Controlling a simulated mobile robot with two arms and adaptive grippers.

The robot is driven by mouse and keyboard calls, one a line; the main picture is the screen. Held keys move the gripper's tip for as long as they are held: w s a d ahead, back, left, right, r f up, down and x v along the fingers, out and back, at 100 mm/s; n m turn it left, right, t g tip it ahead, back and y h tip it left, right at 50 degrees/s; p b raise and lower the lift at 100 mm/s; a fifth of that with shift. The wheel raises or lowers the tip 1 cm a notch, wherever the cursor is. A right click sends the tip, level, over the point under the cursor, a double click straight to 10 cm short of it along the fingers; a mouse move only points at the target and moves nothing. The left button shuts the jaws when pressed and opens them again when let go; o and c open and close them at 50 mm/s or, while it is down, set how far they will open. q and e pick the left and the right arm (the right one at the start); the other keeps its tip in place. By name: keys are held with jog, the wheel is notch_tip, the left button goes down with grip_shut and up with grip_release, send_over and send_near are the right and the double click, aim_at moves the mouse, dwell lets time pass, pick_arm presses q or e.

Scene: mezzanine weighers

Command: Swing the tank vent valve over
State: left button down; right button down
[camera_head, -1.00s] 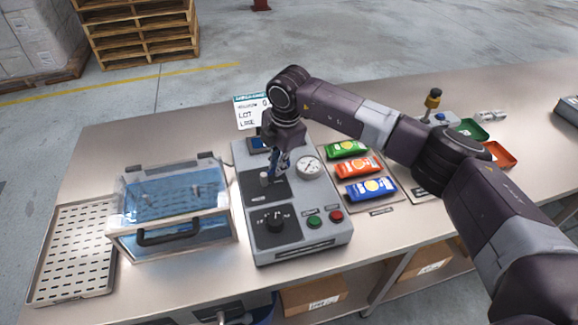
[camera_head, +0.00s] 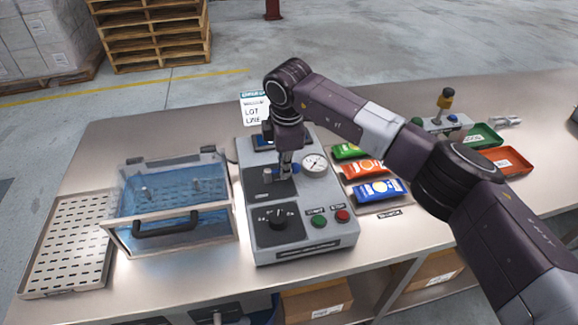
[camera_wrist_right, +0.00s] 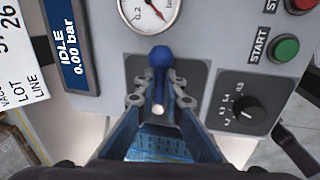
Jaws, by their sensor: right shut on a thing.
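The vent valve lever (camera_wrist_right: 159,62) has a blue knob and a metal stem, and stands on a dark plate of the grey control console (camera_head: 330,239). My right gripper (camera_wrist_right: 161,92) is shut on it, with a finger on either side of the stem in the right wrist view. In the head view the right gripper (camera_head: 287,168) points down at the upper dark plate, beside a short pale post (camera_head: 267,175). The fingers hide much of the lever there. My left gripper is not in view.
A round gauge (camera_head: 315,164) sits right of the gripper. A display (camera_wrist_right: 80,45) reads IDLE, 0.00 bar. A dial (camera_head: 276,217), green button (camera_head: 319,221) and red button (camera_head: 342,216) are in front. A clear-walled chamber (camera_head: 190,216) stands left; colored pouches (camera_head: 378,190) lie right.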

aim_at(286, 187)
jog(key=c, duration=2)
grip_release()
jog(key=r, duration=0.4)
jog(key=s+r, duration=0.1)
jog(key=r, duration=0.3)
jog(key=s+r, duration=0.1)
jog(key=r, duration=0.2)
jog(key=shift+s+d+r, duration=0.2)
jog(key=shift+d+r, duration=0.05)
jog(key=shift+r, duration=0.15)
